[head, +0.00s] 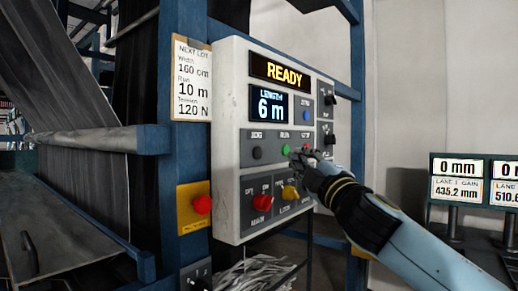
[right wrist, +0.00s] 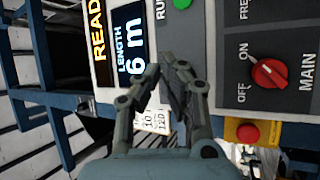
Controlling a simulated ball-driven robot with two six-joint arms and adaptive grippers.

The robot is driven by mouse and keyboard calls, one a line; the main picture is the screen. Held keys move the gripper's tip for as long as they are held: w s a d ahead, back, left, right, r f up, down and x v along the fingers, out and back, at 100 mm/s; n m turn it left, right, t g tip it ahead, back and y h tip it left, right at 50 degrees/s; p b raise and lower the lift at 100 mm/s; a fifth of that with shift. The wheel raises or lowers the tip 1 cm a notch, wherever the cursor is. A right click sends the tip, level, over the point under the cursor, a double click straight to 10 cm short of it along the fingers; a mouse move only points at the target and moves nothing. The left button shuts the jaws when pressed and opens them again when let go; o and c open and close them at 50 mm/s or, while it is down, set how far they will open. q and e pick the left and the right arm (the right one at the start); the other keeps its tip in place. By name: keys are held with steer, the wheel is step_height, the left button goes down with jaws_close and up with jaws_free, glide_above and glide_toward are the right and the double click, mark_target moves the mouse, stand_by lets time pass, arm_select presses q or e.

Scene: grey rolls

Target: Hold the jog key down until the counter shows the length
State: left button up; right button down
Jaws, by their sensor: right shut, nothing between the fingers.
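The jog key (head: 257,153) is a round black button at the left of the panel's button row. The counter (head: 269,105) is a small dark display reading LENGTH 6 m; it also shows sideways in the right wrist view (right wrist: 132,55). My right gripper (head: 300,155) is shut and empty, in front of the panel to the right of the green button (head: 285,150) in the head view. In the right wrist view its fingers (right wrist: 167,70) are together over the button row, and the jog key cannot be seen there. My left gripper is not in view.
The white control panel (head: 228,140) has a READY sign (head: 279,72) above, and red and yellow knobs below. A paper card (head: 192,80) lists Run 10 m. A red stop button (head: 202,204) sits on a yellow box. Blue frame posts (head: 178,150) stand at the left.

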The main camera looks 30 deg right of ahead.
mark_target(258, 153)
steer(key=w+a+p, duration=0.1)
steer(key=w+a, duration=0.1)
steer(key=w, duration=0.4)
steer(key=shift+a, duration=0.25)
steer(key=shift+w, duration=0.1)
stand_by(1.1)
steer(key=shift+w+a, duration=0.2)
steer(key=shift+w, duration=0.1)
steer(key=shift+w+a, duration=0.1)
steer(key=shift+w, duration=0.3)
stand_by(0.8)
steer(key=shift+s, duration=0.1)
steer(key=shift+s+d, duration=0.25)
steer(key=shift+s, duration=0.45)
